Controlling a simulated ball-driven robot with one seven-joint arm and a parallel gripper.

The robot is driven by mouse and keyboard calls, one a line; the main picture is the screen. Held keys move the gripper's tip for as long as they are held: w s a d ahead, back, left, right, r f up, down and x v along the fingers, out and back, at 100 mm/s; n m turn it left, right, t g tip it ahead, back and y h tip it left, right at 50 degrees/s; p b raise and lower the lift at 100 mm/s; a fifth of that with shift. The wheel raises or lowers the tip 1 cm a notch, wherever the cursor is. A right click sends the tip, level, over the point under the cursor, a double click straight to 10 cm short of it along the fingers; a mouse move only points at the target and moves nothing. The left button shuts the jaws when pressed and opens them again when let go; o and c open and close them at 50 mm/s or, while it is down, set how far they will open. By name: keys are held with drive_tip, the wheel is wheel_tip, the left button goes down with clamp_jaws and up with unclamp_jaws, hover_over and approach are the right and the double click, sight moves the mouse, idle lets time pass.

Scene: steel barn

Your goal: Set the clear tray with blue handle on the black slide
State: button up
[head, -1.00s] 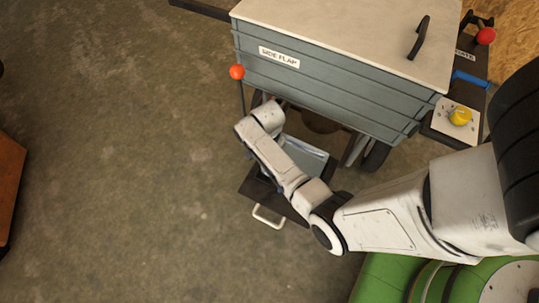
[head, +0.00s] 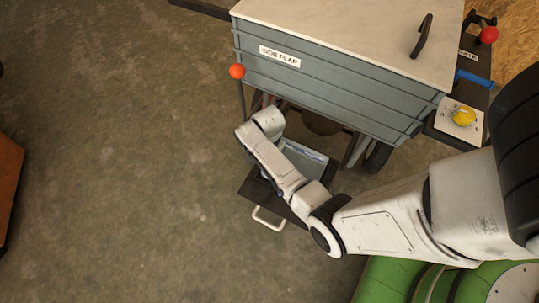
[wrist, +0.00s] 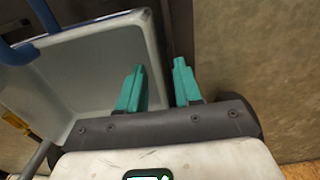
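The clear tray (wrist: 100,60) fills the upper left of the wrist view, with its blue handle (wrist: 18,52) at the far left. In the head view the tray (head: 306,154) is partly hidden by my arm. It appears to sit over the black slide (head: 238,180), which juts out from under the grey bin and has a white pull handle; whether it lies fully flat cannot be told. My gripper (wrist: 160,68) has teal fingers spread apart, one over the tray's inside and one outside its right wall, with no visible grip. The fingertips are hidden in the head view.
The grey bin with a side flap label (head: 330,85) stands above the slide. A red-orange knobbed lever (head: 237,72) rises beside its left corner. A panel with a yellow knob (head: 462,117) is at right. Open concrete floor (head: 120,150) lies left.

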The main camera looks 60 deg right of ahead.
drive_tip(key=s+r+n+h+p, duration=0.1)
drive_tip(key=s+r+n+p, duration=0.15)
drive_tip(key=r, duration=0.55)
drive_tip(key=s+r+n+p, duration=0.2)
drive_tip(key=r+n+p, duration=0.2)
drive_tip(key=r, duration=0.5)
drive_tip(key=s+a+r+n+t, duration=0.1)
drive_tip(key=s+a+r+n, duration=0.5)
drive_tip(key=s+a+n, duration=0.3)
drive_tip(key=shift+s+a+r+n+y, duration=0.15)
drive_tip(key=shift+a+r+n+y, duration=0.25)
drive_tip(key=shift+a+n, duration=0.65)
drive_tip(key=shift+a, duration=0.15)
